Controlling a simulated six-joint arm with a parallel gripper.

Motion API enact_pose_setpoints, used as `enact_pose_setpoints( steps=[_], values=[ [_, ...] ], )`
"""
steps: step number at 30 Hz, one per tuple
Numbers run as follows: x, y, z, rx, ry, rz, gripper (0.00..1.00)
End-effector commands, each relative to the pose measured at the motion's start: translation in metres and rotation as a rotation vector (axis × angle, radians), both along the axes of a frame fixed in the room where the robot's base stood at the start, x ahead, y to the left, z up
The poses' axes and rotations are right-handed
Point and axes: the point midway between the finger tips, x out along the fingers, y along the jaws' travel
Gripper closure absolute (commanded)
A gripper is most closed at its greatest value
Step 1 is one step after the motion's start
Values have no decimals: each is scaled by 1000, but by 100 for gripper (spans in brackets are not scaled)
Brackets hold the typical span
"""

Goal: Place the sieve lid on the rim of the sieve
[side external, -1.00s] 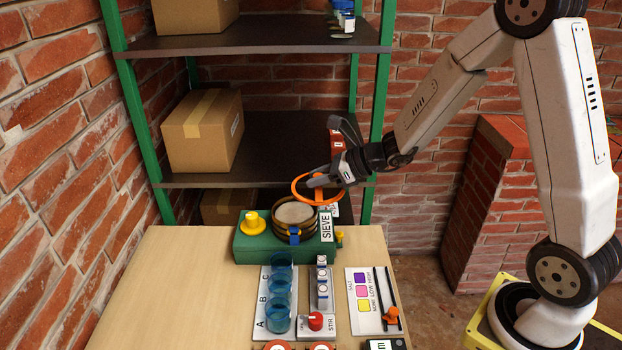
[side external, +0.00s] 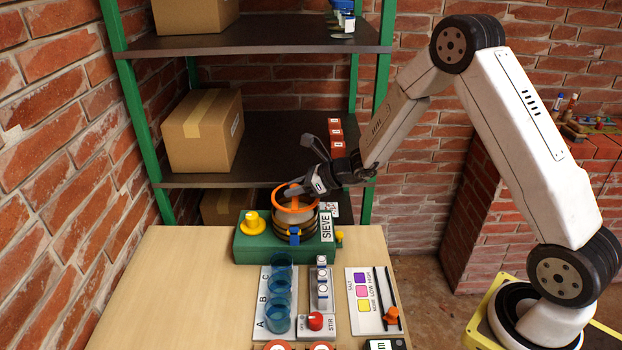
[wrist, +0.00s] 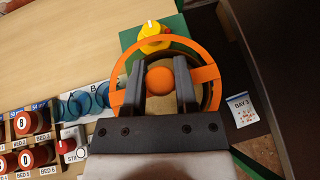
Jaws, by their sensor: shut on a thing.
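The sieve lid is an orange ring with a crossbar and a round knob (wrist: 159,80). In the side view the lid (side external: 294,209) is over the sieve (side external: 291,237), a round brown-banded drum on a green base (side external: 252,248) marked SIEVE. The lid looks roughly level and close above the rim. I cannot tell whether it touches. My gripper (side external: 298,190) is shut on the lid at its middle. In the wrist view its dark fingers (wrist: 160,82) flank the knob, and part of the sieve (wrist: 205,97) shows inside the ring, somewhat to the right.
A yellow knob (side external: 254,222) stands on the base left of the sieve. A shelf with a carton (side external: 203,130) stands behind. The table's left side is clear.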

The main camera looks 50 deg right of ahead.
Motion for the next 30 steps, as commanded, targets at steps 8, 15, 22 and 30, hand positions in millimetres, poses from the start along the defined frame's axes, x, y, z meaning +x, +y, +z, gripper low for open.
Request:
enact_pose_setpoints(
  steps=[8, 15, 22, 30],
  values=[
    [5, 0, -7, 1, 2, 0, 100],
    [5, 0, -31, 1, 3, 0, 100],
    [5, 0, -37, 0, 0, 0, 100],
    [5, 0, -39, 0, 0, 0, 100]
  ],
)
